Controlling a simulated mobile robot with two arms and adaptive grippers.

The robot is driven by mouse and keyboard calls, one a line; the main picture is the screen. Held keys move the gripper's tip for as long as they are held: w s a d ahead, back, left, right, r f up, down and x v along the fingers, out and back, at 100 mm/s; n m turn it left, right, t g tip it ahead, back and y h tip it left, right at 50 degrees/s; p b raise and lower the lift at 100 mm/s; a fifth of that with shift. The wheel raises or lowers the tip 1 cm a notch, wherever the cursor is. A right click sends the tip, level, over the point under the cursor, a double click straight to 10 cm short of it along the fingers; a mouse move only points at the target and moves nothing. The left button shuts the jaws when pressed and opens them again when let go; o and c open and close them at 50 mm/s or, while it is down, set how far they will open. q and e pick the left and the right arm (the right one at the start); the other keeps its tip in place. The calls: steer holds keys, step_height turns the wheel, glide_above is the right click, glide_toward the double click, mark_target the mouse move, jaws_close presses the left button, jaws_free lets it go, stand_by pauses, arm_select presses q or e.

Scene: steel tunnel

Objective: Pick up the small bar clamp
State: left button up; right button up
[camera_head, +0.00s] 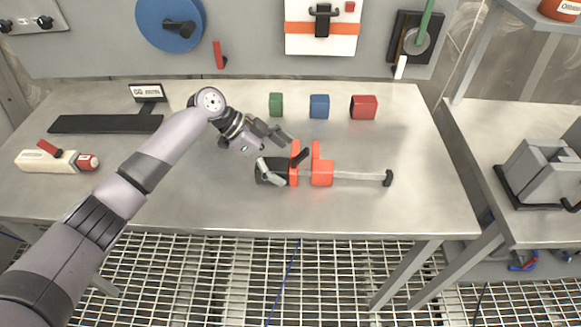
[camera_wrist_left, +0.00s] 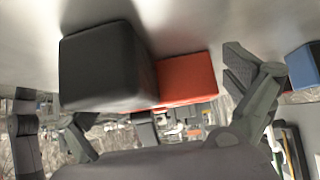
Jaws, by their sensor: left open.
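The small bar clamp (camera_head: 322,173) lies on the steel table, with orange jaws, a black handle end at left and a pale bar running right to a black tip. My left gripper (camera_head: 276,158) is open at the clamp's black end, one finger on the far side and one on the near side. In the left wrist view the clamp's black end (camera_wrist_left: 105,65) and orange part (camera_wrist_left: 187,80) show between the spread fingers. Whether a finger touches the clamp cannot be told. My right gripper is not in view.
Green (camera_head: 276,105), blue (camera_head: 319,106) and red (camera_head: 363,107) blocks stand behind the clamp. A cream tool with red parts (camera_head: 55,160) and a black stand (camera_head: 105,124) lie at left. The table is clear right of the clamp; its front edge is near.

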arm_select(q)
steer(key=c, duration=0.9)
steer(key=shift+r, duration=0.15)
steer(key=shift+c, duration=0.4)
step_height(320, 180, up, 20)
steer(key=b, duration=0.1)
steer(key=shift+b, duration=0.3)
